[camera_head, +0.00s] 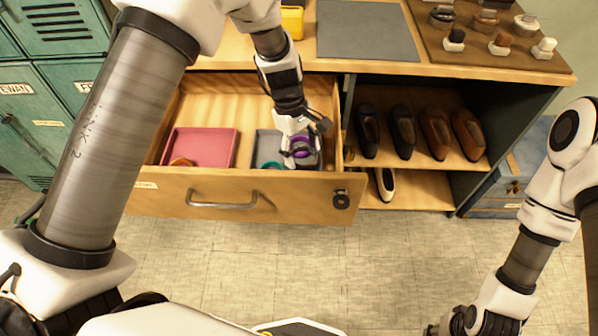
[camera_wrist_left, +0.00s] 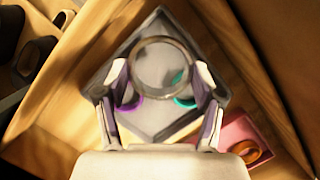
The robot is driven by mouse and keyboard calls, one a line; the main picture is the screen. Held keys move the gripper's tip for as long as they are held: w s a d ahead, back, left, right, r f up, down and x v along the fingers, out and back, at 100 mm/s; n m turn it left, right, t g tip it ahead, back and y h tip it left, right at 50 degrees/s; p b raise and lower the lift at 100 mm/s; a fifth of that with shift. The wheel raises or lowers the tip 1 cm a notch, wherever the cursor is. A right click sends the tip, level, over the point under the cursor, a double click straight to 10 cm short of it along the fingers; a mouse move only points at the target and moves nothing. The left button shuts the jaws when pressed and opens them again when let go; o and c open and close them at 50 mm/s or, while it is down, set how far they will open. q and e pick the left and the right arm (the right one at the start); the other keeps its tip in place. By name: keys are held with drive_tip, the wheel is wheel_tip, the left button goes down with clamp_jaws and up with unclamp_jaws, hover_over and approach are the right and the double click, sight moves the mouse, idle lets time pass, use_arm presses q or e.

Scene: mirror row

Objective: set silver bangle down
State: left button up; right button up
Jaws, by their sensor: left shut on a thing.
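The silver bangle (camera_wrist_left: 163,37) is a grey ring gripped between the fingertips of my left gripper (camera_wrist_left: 161,78). In the head view my left gripper (camera_head: 301,150) points down into the open drawer, over the grey tray (camera_head: 264,144), and hides much of it. The tray also shows under the bangle in the left wrist view (camera_wrist_left: 222,88). A purple bangle (camera_head: 301,146) and a teal bangle (camera_head: 270,165) lie in the tray. The gap between the silver bangle and the tray is hard to judge. My right gripper (camera_head: 462,322) is at the bottom edge, partly cut off.
A pink tray (camera_head: 207,146) with an orange bangle (camera_head: 181,162) is left in the drawer. The drawer front (camera_head: 160,198) and side walls are close around. Shoes (camera_head: 402,130) stand on a shelf to the right. The counter with a grey mat (camera_head: 365,30) is above.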

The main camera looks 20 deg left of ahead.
use_arm(q)
drive_tip(key=x, duration=0.2)
drive_tip(key=a+x, duration=0.1)
drive_tip(key=x, duration=0.4)
drive_tip(key=shift+w+a+f, duration=0.2)
drive_tip(key=shift+w+a, duration=0.05)
drive_tip(key=shift+w, duration=0.15)
drive_tip(key=shift+w+a+f, duration=0.1)
drive_tip(key=shift+f, duration=0.05)
drive_tip(key=shift+f, duration=0.1)
drive_tip(key=o, duration=1)
drive_tip(key=shift+o, duration=0.2)
drive_tip(key=v, duration=1.2)
drive_tip(key=shift+r, duration=0.25)
